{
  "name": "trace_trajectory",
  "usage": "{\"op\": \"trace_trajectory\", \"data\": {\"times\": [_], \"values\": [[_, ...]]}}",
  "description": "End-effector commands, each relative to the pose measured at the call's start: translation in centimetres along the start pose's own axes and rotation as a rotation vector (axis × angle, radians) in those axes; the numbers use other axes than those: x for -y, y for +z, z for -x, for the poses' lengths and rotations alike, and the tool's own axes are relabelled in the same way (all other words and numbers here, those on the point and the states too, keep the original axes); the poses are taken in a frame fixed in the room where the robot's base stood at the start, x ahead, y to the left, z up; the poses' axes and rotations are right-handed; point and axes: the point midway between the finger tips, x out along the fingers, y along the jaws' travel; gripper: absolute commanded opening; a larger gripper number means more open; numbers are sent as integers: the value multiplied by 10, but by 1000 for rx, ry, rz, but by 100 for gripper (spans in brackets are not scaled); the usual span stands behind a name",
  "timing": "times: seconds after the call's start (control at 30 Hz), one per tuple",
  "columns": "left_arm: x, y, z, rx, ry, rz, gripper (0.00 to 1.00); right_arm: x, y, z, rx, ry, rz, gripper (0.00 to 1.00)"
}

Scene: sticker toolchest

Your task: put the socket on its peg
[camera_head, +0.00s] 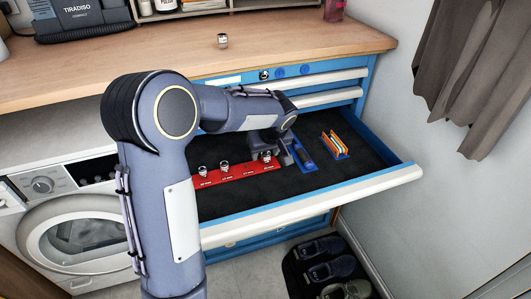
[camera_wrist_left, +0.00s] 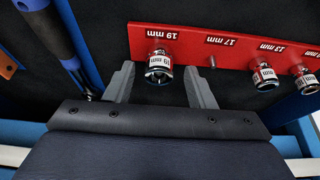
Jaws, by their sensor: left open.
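The red socket rail (camera_head: 240,173) lies in the open drawer. My left gripper (camera_wrist_left: 158,76) is open at its 19 mm end, with one finger on each side of the 19 mm socket (camera_wrist_left: 158,67). That socket stands at the 19 mm label and shows a gap to both fingers. The peg at 17 mm (camera_wrist_left: 212,61) is bare. Two smaller sockets (camera_wrist_left: 264,78) (camera_wrist_left: 303,76) stand farther along the rail; they also show in the head view (camera_head: 203,170) (camera_head: 225,167). One more socket (camera_head: 222,41) stands on the wooden worktop. My right gripper is not in view.
A blue-handled tool (camera_wrist_left: 58,32) lies beside the rail. A blue holder with orange and yellow pieces (camera_head: 334,147) sits at the drawer's right. The drawer's pale front edge (camera_head: 330,206) bounds the near side. A washing machine (camera_head: 75,225) stands left; black drawer floor is free toward the front.

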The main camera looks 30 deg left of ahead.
Motion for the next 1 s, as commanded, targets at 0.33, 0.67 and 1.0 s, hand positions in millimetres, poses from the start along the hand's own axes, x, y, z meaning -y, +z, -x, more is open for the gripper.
{"op": "trace_trajectory", "data": {"times": [0.33, 0.67, 1.0], "values": [[-1, -1, 58, -1, 3, 0, 50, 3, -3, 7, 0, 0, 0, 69], [0, 0, 67, 0, 1, 0, 50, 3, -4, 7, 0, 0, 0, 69], [1, 0, 67, 2, 2, -1, 50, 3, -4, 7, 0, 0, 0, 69]]}}
